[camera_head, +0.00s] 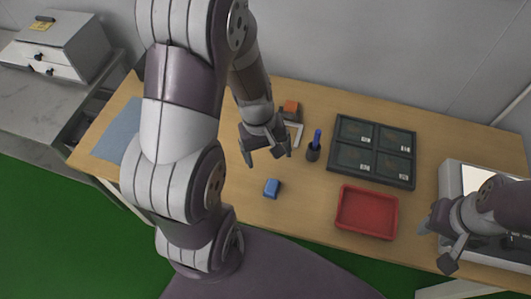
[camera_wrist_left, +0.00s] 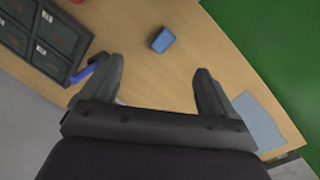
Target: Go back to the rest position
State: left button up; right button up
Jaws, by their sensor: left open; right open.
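My left gripper (camera_head: 266,158) hangs above the wooden table (camera_head: 330,104), near its back middle. It is open, and nothing shows between its fingers in the left wrist view (camera_wrist_left: 158,92). My right gripper (camera_head: 436,248) is open at the right, by the front of a white box-like device (camera_head: 453,177). A small blue block (camera_head: 272,188) lies on the table in front of my left gripper. It also shows in the left wrist view (camera_wrist_left: 162,39), beyond the fingertips and apart from them.
A red tray (camera_head: 367,211) and a dark four-part panel (camera_head: 373,151) lie right of centre. A blue-grey sheet (camera_head: 117,132) lies at the left. A white drawer box (camera_head: 57,48) stands on a side counter.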

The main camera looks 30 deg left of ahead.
pick_arm(q)
jog(key=s+d+r+m+t+y, duration=0.1)
jog(key=s+d+r+m+y, duration=0.1)
jog(key=r+m, duration=0.3)
jog(key=d+m, duration=0.1)
jog(key=m, duration=0.2)
jog(key=shift+s+r+m, duration=0.35)
jog(key=shift+r+m, duration=0.05)
pick_arm(e)
jog(key=shift+s+d, duration=0.2)
jog(key=shift+s, duration=0.05)
pick_arm(q)
jog(key=shift+w, duration=0.1)
pick_arm(e)
jog(key=shift+w+a, duration=0.1)
pick_arm(q)
jog(key=shift+d, duration=0.1)
